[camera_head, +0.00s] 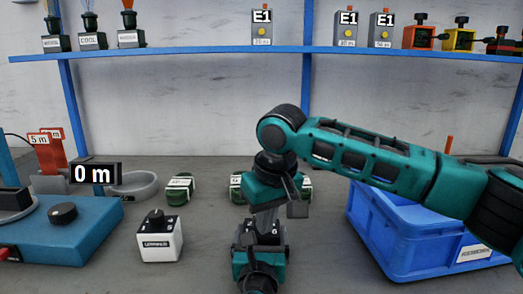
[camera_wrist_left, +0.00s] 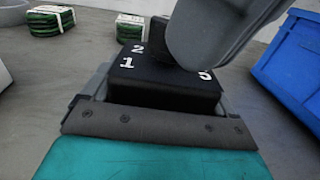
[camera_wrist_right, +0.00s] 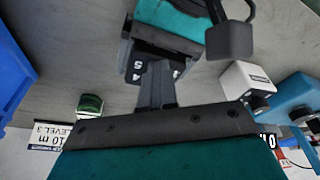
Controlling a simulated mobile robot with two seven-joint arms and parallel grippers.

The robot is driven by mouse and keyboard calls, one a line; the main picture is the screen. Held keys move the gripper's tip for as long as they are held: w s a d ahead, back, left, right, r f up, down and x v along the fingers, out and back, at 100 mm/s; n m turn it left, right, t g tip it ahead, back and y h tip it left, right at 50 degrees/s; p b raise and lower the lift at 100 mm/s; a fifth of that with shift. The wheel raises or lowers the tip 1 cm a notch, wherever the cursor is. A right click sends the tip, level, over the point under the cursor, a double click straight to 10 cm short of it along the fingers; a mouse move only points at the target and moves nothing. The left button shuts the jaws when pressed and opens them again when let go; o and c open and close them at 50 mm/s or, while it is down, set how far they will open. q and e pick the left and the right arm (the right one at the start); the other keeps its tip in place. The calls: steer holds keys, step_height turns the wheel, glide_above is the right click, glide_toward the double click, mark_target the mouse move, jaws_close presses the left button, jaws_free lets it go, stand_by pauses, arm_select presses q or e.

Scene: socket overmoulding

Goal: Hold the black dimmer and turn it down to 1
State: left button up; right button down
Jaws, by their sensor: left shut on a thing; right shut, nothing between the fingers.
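The black dimmer (camera_head: 249,228) is upright low in the middle of the head view, with white digits on top. In the left wrist view the dimmer (camera_wrist_left: 150,85) shows 1, 2 and 5. My left gripper (camera_head: 260,250) is shut on its sides. My right gripper (camera_head: 266,218) points down over the dimmer's top, its fingers closed together with nothing between them. In the right wrist view its fingertips (camera_wrist_right: 157,78) overlap the dimmer (camera_wrist_right: 140,68); digits 4 and 5 show there. The knob is mostly hidden, so its setting and any contact are unclear.
A white dimmer box (camera_head: 160,240) stands to the left. A blue station (camera_head: 85,235) with a black knob is at far left. Green cable coils (camera_head: 180,190) lie behind. A blue crate (camera_head: 400,240) is at right, under my right arm. A shelf (camera_head: 200,52) spans the back.

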arm_select(q)
steer(key=shift+d, duration=0.1)
arm_select(e)
steer(key=shift+w+d, duration=0.1)
steer(key=shift+d, duration=0.05)
arm_select(q)
steer(key=shift+s, duration=0.1)
arm_select(e)
steer(key=shift+w+d, duration=0.25)
steer(key=shift+d, duration=0.25)
steer(key=shift+s+d+r, duration=0.15)
steer(key=shift+s+d, duration=0.05)
steer(key=shift+s, duration=0.2)
steer(key=v, duration=0.3)
steer(key=w+v, duration=0.1)
steer(key=v, duration=0.1)
steer(key=shift+a+r, duration=0.35)
steer(key=shift+r, duration=0.1)
arm_select(q)
steer(key=o, duration=0.8)
